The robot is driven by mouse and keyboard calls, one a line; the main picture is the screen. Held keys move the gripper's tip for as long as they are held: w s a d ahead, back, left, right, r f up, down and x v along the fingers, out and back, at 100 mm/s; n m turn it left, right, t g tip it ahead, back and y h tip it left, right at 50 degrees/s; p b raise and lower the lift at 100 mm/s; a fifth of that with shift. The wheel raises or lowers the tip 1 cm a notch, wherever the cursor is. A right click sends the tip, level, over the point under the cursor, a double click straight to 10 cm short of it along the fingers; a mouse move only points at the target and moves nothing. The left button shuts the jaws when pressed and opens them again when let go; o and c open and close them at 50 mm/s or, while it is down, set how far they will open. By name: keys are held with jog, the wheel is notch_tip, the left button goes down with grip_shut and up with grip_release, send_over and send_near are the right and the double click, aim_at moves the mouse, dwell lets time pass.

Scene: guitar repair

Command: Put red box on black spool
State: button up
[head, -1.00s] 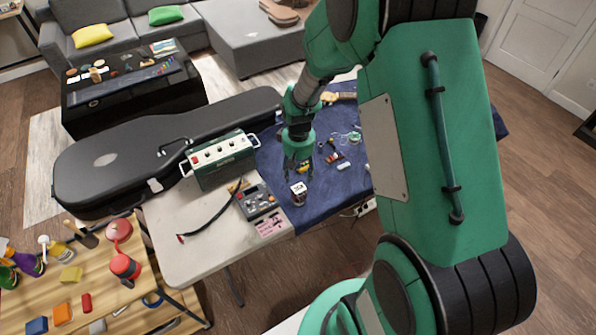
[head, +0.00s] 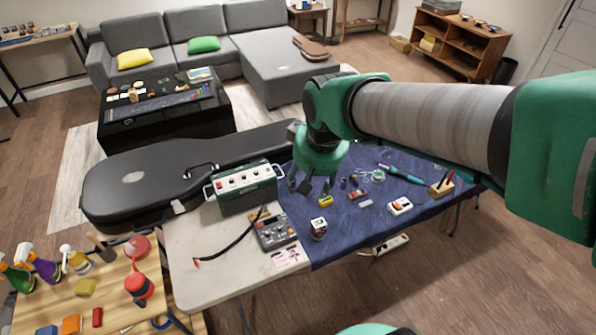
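My gripper (head: 312,187) hangs pointing down above the left part of the blue cloth, its dark fingers spread apart with nothing seen between them. A small red piece (head: 352,195) lies on the cloth to the right of the gripper; it may be the red box, but it is too small to be sure. Small dark pieces (head: 344,183) stand just behind it; one may be the black spool. A dark box with a white top (head: 319,228) stands near the cloth's front edge, in front of the gripper. A small yellow item (head: 325,201) lies just below the fingers in the picture.
A green amplifier (head: 246,190) and a black guitar case (head: 140,182) are left of the gripper. A grey pedal (head: 275,232) sits on the white table (head: 200,260). A white box (head: 400,206) and a wooden tool holder (head: 440,188) are at right on the blue cloth (head: 345,235).

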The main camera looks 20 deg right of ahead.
jog(key=s+a+r+t, duration=0.1)
jog(key=s+a+r, duration=0.1)
jog(key=s, duration=0.3)
jog(key=s+a+r+t, duration=0.1)
jog(key=s+a+r, duration=0.1)
jog(key=s+r, duration=0.3)
jog(key=shift+s, duration=0.8)
